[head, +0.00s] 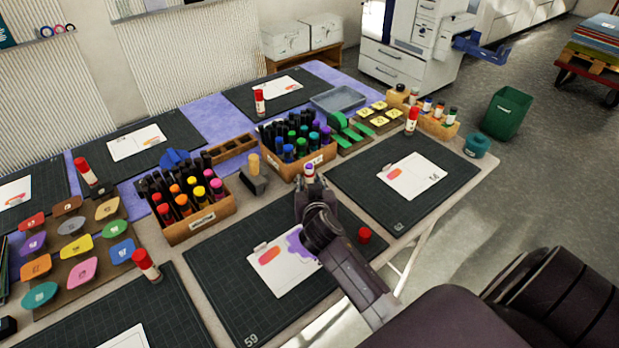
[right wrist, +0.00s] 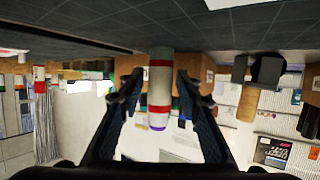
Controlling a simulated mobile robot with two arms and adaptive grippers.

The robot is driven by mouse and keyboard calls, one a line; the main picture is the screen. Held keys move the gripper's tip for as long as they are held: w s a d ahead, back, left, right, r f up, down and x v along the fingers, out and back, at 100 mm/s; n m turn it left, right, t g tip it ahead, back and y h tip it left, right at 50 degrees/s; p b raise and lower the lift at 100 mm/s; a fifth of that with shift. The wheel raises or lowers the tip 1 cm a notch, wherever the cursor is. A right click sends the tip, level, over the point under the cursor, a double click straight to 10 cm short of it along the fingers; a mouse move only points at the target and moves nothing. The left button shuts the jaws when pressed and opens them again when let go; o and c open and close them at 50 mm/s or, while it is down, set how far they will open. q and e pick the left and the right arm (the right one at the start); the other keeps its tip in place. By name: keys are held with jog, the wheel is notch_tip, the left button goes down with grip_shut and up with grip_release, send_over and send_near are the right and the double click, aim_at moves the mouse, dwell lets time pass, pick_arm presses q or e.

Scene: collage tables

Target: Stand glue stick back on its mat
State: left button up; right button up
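A white glue stick (head: 309,171) with red bands and a purple tip is between the fingers of my right gripper (head: 308,187). The right wrist view, which is upside down, shows the glue stick (right wrist: 160,88) upright between the fingertips (right wrist: 160,80). The fingers are close in on both its sides. I cannot tell whether its base touches anything. The dark gridded mat (head: 225,265) below the arm holds a drawing card (head: 275,277); part of this mat is hidden by my arm. My left gripper is not in view.
A red cap (head: 364,236) sits near the mat's right edge. A bottle box (head: 325,157) stands just behind the gripper, and a marker box (head: 200,222) to the left. A brown-topped stamp (head: 254,178) stands between them. Other mats carry glue sticks (head: 411,121).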

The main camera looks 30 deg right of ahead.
jog(key=shift+w+r, duration=0.1)
jog(key=shift+r, duration=0.2)
jog(key=shift+r+p, duration=0.35)
jog(key=shift+r, duration=0.1)
jog(key=shift+r+p, duration=0.45)
jog(key=shift+r, duration=0.05)
jog(key=v, duration=0.8)
jog(key=b+v, duration=0.1)
jog(key=v, duration=0.2)
jog(key=shift+s+a+f, duration=0.2)
jog(key=shift+s, duration=0.25)
